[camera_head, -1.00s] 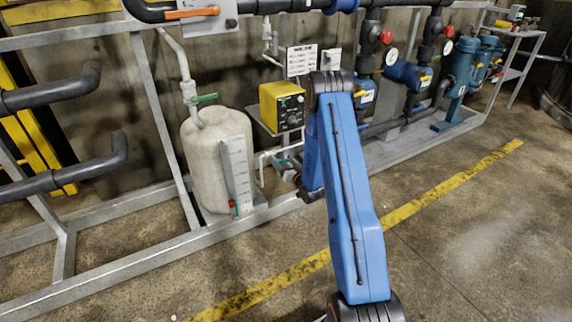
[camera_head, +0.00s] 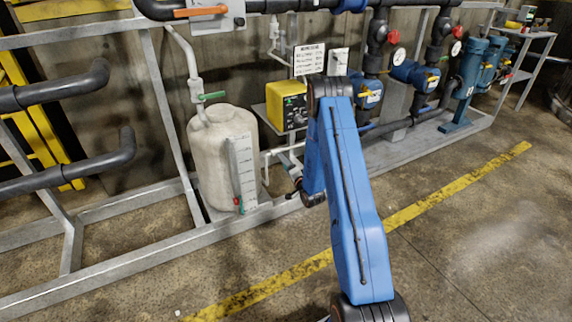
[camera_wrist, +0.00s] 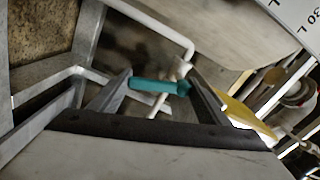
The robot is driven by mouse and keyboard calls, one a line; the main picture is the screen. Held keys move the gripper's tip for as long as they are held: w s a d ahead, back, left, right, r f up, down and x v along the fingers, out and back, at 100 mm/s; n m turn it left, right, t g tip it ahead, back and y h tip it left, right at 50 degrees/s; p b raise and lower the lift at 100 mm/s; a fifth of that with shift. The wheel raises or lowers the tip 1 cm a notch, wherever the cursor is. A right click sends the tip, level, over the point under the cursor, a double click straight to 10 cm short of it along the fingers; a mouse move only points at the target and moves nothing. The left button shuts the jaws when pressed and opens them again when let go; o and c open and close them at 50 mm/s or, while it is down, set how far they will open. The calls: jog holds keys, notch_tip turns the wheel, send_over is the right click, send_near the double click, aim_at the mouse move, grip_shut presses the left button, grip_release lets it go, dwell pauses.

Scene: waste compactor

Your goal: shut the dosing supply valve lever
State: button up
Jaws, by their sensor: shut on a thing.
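A teal valve lever (camera_wrist: 158,86) lies across the space between the two fingers of my gripper (camera_wrist: 160,92) in the wrist view. My gripper is shut on it, one finger at each end. The lever joins a white valve fitting on a white pipe (camera_wrist: 150,25). In the head view my blue arm reaches down beside the yellow dosing pump (camera_head: 287,105), and my gripper and this lever are mostly hidden behind the arm.
A pale dosing tank (camera_head: 215,155) stands left of the arm, with a green lever (camera_head: 212,96) on the pipe above it. A grey steel frame rail (camera_head: 140,262) runs along the front. The floor to the right is open.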

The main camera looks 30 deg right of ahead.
jog(key=shift+s+a+f+m, duration=0.1)
jog(key=shift+a+m, duration=0.15)
jog(key=shift+m, duration=0.7)
jog(key=shift+a+f+m, duration=0.1)
jog(key=shift+a+m, duration=0.15)
jog(key=shift+m, duration=0.7)
jog(key=o, duration=1.5)
jog(key=shift+s, duration=0.1)
jog(key=s, duration=1.7)
jog(key=shift+s+d, duration=0.1)
jog(key=shift+d, duration=0.15)
jog(key=shift+r, duration=0.1)
